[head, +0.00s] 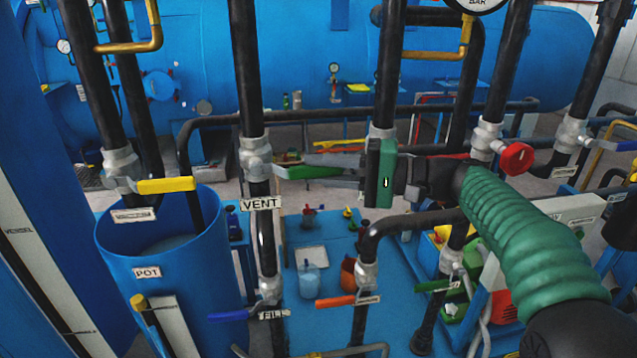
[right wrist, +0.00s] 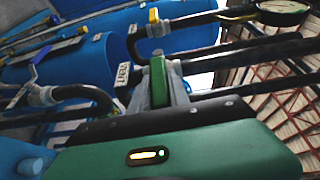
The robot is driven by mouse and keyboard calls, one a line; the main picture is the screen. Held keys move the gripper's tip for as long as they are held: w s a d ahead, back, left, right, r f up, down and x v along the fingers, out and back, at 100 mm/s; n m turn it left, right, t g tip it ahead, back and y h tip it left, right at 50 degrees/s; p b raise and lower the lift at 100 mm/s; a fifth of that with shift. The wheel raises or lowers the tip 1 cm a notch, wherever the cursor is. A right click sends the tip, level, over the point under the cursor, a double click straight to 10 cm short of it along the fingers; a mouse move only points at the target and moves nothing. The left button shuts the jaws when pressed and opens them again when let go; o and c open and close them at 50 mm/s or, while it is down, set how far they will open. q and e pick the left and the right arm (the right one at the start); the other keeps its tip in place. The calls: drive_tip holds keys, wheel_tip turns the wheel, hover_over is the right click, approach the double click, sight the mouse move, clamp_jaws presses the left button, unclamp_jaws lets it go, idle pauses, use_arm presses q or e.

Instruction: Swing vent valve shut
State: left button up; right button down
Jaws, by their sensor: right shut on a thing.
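The vent valve (head: 256,160) sits on a dark vertical pipe, just above a white VENT label (head: 261,203). Its green lever (head: 310,171) points right, roughly level and across the pipe. My right gripper (head: 318,168) reaches in from the right and is shut on the lever. In the right wrist view the green lever (right wrist: 158,82) stands between the grey fingers (right wrist: 165,90). The fingers hide part of the lever. My left gripper is not in view.
A yellow-handled valve (head: 166,185) is left, above the blue pot (head: 165,270). A red-handled valve (head: 515,158) is right, close to my arm. Blue (head: 228,315) and orange (head: 335,301) levers sit below. Vertical pipes crowd the space around the gripper.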

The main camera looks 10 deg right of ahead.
drive_tip(key=shift+f+b, duration=0.45)
drive_tip(key=shift+f, duration=0.2)
drive_tip(key=c, duration=1.2)
unclamp_jaws()
drive_tip(key=shift+r+y, duration=0.1)
drive_tip(key=shift+y, duration=0.2)
drive_tip(key=shift+c, duration=0.2)
drive_tip(key=shift+d+r, duration=0.1)
drive_tip(key=shift+s, duration=0.1)
drive_tip(key=shift+d, duration=0.35)
drive_tip(key=b+v, duration=0.2)
drive_tip(key=v, duration=1.4)
drive_tip(key=shift+s, duration=0.15)
